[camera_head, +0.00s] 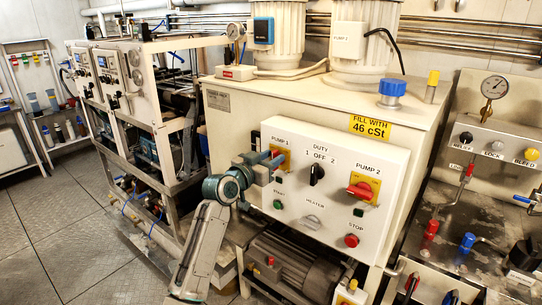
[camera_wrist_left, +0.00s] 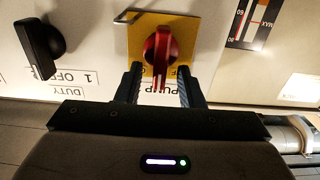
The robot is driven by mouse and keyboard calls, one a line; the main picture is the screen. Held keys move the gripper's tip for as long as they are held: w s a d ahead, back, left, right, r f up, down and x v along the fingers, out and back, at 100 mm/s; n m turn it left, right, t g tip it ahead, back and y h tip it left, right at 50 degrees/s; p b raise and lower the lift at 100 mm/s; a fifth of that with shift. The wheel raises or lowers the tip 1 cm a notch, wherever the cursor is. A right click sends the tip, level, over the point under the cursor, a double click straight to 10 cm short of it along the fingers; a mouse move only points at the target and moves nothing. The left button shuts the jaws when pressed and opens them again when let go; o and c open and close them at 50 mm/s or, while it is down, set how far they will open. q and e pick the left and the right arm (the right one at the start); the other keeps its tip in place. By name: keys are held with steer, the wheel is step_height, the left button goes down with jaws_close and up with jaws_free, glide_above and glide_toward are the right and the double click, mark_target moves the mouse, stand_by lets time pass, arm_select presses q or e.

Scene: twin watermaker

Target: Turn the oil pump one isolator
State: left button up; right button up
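The pump one isolator, a red rotary knob on a yellow plate (camera_head: 282,155) under the PUMP 1 label, sits at the upper left of the white control panel. My left gripper (camera_head: 273,161) is in front of it and covers part of it in the head view. In the left wrist view the red knob (camera_wrist_left: 160,48) shows upside down between the two fingers of the left gripper (camera_wrist_left: 161,82). The fingers are open, one on each side of the knob's handle, with a visible gap on both sides. My right gripper is not in view.
The black duty selector (camera_head: 317,174) is just right of the isolator, and the red pump two isolator (camera_head: 361,191) is farther right. A green start button (camera_head: 278,204) and red stop button (camera_head: 352,240) sit lower. A motor (camera_head: 290,265) lies below the panel.

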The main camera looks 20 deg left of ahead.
arm_select(q)
steer(key=shift+w, duration=0.1)
jaws_close()
stand_by(0.3)
steer(key=shift+a+n+p, duration=0.1)
steer(key=shift+n+p, duration=0.55)
steer(key=shift+n, duration=0.25)
steer(key=n+p, duration=0.3)
steer(key=n, duration=0.2)
steer(key=a+f+n+p, duration=0.1)
steer(key=n+p, duration=0.2)
steer(key=n, duration=0.2)
steer(key=n+p, duration=0.3)
steer(key=n, duration=0.3)
steer(key=shift+w+a+f+p, duration=0.2)
steer(key=shift+w+f+p, duration=0.1)
steer(key=shift+f, duration=0.1)
